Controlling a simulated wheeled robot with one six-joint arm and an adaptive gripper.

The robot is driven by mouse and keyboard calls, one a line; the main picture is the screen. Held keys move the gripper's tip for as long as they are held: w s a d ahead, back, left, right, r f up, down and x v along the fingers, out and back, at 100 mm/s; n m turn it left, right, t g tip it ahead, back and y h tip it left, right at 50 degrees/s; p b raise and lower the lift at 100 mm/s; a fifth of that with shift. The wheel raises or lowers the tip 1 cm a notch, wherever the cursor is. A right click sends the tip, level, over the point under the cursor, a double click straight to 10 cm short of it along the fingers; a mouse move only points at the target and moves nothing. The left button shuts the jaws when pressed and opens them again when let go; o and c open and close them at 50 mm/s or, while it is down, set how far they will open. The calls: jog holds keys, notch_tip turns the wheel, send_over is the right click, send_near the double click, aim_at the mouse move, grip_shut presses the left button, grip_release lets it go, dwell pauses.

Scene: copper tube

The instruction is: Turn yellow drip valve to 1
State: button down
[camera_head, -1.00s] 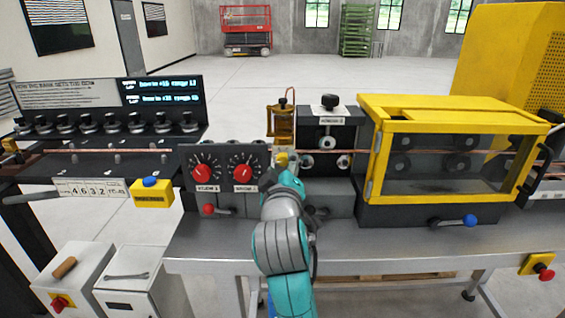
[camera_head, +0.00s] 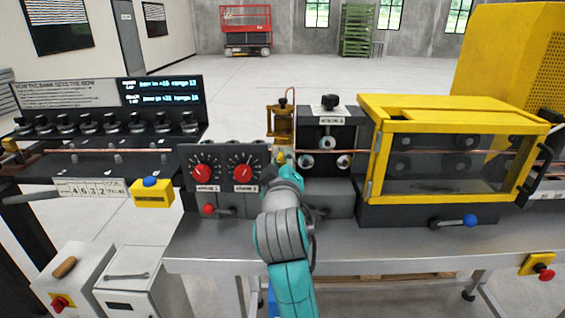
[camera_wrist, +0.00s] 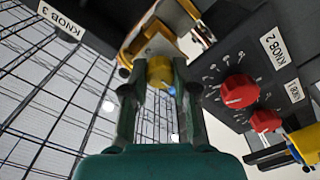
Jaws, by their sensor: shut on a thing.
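The yellow drip valve (camera_wrist: 160,72) is a small round yellow knob under the amber drip cup (camera_head: 282,122), between the red-knob panel and the black roller stand. In the wrist view it sits between the two fingertips of my gripper (camera_wrist: 159,88), which is shut on it. In the head view my arm reaches up from below, and my gripper (camera_head: 284,162) covers most of the valve. A small blue spot shows just below the knob in the wrist view. The valve's numbers cannot be read.
Left of the valve is a dark panel with two red dials (camera_head: 243,172). Right is the roller stand with its black top knob (camera_head: 330,102), then a yellow guard box (camera_head: 453,150). A thin copper tube (camera_head: 345,151) runs across behind my gripper.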

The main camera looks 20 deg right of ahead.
jog(key=shift+m, duration=0.3)
jog(key=m, duration=0.5)
jog(key=shift+m, duration=0.3)
jog(key=m, duration=0.5)
jog(key=shift+m, duration=0.4)
jog(key=c, duration=0.9)
grip_release()
jog(key=shift+s, duration=0.1)
jog(key=v, duration=1.2)
